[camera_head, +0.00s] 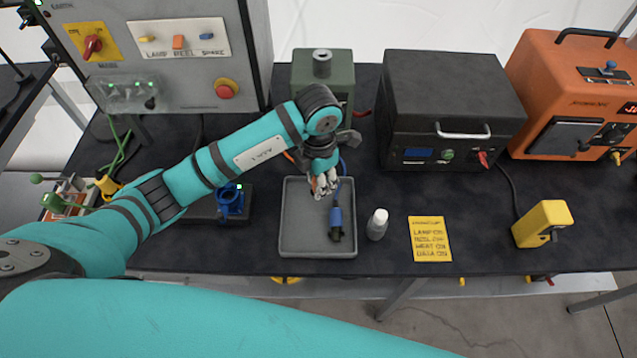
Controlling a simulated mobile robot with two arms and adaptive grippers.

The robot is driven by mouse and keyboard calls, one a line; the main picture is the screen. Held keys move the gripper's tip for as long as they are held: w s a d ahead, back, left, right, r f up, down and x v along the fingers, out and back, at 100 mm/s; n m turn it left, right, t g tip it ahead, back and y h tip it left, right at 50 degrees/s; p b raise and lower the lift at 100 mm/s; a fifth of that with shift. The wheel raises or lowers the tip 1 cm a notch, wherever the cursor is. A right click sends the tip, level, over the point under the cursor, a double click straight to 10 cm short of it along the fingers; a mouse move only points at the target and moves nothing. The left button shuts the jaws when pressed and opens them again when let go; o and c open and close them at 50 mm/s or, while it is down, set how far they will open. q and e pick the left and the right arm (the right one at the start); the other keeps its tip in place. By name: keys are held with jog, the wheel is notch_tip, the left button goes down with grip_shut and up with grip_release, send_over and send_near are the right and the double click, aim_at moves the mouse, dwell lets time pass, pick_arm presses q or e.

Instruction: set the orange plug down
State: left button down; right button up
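My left gripper (325,186) points down over the back right part of a grey tray (291,247). Its fingertips are small and partly covered by my wrist, so I cannot make out whether they are apart or closed on something. A short orange piece (288,156), perhaps the orange plug's cable, shows just left of my wrist. The body of the orange plug cannot be made out. A blue plug (337,221) with a dark end lies in the right half of the tray, its blue cable running up behind my gripper. My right gripper is not in view.
A white-capped bottle (377,224) stands right of the tray, beside a yellow note (430,239). The tray's left half is clear.

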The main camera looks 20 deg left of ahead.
pick_arm(q)
notch_tip(320, 180, down, 2)
jog(key=shift+s+p, duration=0.1)
jog(key=shift+p, duration=0.3)
jog(key=shift+f+b, duration=0.3)
jog(key=shift+f, duration=0.05)
jog(key=c, duration=1)
grip_release()
jog(key=shift+r, duration=0.1)
jog(key=shift+r, duration=0.1)
notch_tip(320, 180, up, 11)
jog(key=shift+r+b, duration=0.1)
jog(key=shift+b, duration=0.95)
jog(key=shift+r, duration=0.45)
